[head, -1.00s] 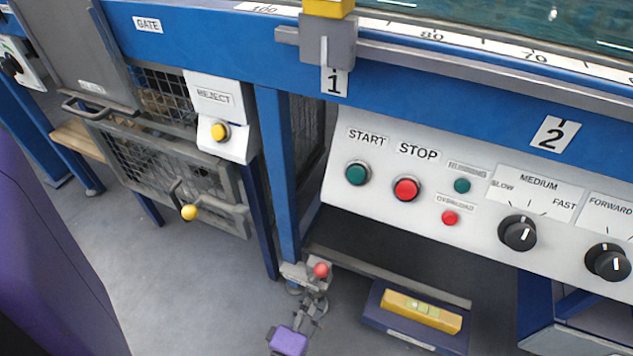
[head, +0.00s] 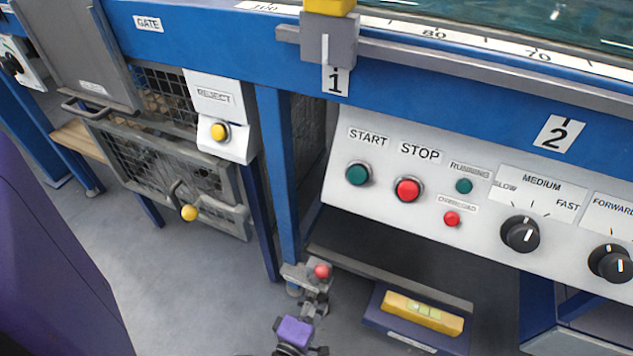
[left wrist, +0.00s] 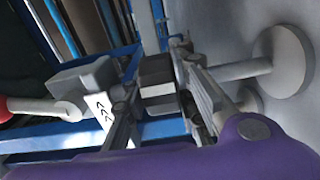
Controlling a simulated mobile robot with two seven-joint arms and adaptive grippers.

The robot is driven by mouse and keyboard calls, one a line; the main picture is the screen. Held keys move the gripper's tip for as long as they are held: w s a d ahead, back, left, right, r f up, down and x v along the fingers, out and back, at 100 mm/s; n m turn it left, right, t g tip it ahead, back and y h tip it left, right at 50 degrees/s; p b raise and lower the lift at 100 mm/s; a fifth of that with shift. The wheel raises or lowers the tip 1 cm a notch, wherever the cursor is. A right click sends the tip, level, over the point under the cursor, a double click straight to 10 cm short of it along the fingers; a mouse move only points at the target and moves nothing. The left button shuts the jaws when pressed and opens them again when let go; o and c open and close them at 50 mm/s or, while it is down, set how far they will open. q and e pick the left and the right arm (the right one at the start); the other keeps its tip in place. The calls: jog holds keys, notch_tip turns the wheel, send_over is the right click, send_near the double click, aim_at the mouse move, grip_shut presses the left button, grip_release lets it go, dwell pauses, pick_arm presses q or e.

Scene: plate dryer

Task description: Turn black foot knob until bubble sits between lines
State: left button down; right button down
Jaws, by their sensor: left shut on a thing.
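The black foot knob (left wrist: 158,78) is between the fingers of my left gripper (left wrist: 160,95) in the left wrist view, and the gripper is shut on it. In the head view my left gripper (head: 314,302) is low at the table leg, where the knob itself is hidden. A yellow spirit level (head: 398,303) lies on a blue ledge to the right of the gripper. Its pale green vial (head: 424,311) shows, but the bubble's place between the lines is too small to tell. My right gripper is not in view.
A red ball-ended lever (head: 321,271) is close above the gripper. A blue leg (head: 278,180) rises behind it. The white control panel (head: 400,215) overhangs on the right. A round foot pad (left wrist: 283,60) shows in the left wrist view. Open floor (head: 190,290) lies left.

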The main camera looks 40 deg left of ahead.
pick_arm(q)
jog(key=shift+n+g+y, duration=0.3)
jog(key=shift+n+y, duration=0.4)
jog(key=shift+y, duration=0.3)
jog(key=c, duration=1.4)
grip_release()
jog(key=shift+a+m+h, duration=0.1)
jog(key=shift+m+h, duration=0.2)
